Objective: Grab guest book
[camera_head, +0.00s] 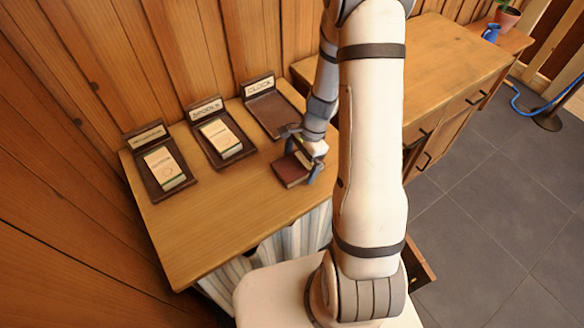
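A dark red book (291,170), the likely guest book, lies on the wooden table near its front right edge. No title on it is readable. My gripper (302,154) is right over the book, with its fingers spread apart. One finger is toward the book's far left side and the other is at its right side. The gripper hides part of the book, and I cannot tell whether the fingers touch it.
Two dark stands on the table (213,226) hold pale booklets (163,168) (220,139); one sign reads SPOOLS. A third stand (272,113), marked CLOCK, looks empty. A wooden cabinet (450,60) stands to the right. The table's front left is clear.

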